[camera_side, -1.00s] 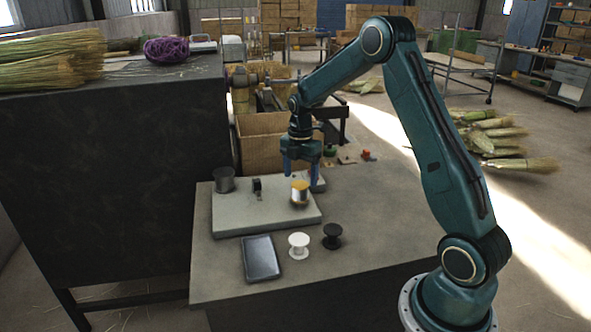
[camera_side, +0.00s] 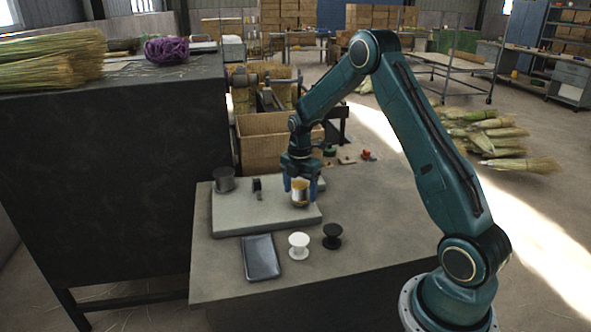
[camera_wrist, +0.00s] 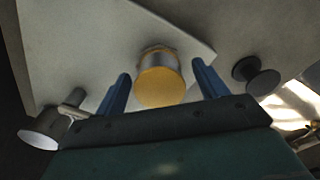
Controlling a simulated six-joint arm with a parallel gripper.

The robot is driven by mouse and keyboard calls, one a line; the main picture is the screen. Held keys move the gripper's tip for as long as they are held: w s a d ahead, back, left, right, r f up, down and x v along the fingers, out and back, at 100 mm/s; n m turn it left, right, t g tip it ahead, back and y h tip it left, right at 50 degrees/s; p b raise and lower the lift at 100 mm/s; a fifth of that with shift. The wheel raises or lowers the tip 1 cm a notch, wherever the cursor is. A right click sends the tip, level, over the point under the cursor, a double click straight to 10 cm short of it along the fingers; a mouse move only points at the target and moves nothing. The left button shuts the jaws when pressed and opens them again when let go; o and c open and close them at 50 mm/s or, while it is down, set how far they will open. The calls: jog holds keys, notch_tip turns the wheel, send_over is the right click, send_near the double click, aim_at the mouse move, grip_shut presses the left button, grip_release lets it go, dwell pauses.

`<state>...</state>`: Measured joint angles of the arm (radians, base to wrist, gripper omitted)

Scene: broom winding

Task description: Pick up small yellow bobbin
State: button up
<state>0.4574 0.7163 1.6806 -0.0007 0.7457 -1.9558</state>
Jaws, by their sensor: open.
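The small yellow bobbin (camera_side: 300,192), with a yellow top and a silvery wound body, stands upright on the light grey slab (camera_side: 235,222). It also shows in the wrist view (camera_wrist: 160,82), between and a little beyond my fingertips. My gripper (camera_side: 301,188) is open, pointing down, with its blue fingers around the bobbin's two sides in the side view. In the wrist view my gripper (camera_wrist: 160,80) has a clear gap on both sides of the bobbin. Part of the bobbin is hidden by the fingers in the side view.
A dark metal cup (camera_side: 224,180) and a small black fixture (camera_side: 257,186) stand on the slab's left part. A white spool (camera_side: 299,246), a black spool (camera_side: 332,236) and a dark tray (camera_side: 261,258) are on the table in front. A cardboard box (camera_side: 262,143) stands behind.

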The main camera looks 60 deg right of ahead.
aim_at(300, 185)
dwell(0.3)
jog(key=c, duration=1.1)
jog(key=shift+o, duration=0.2)
notch_tip(300, 185, up, 20)
dwell(0.5)
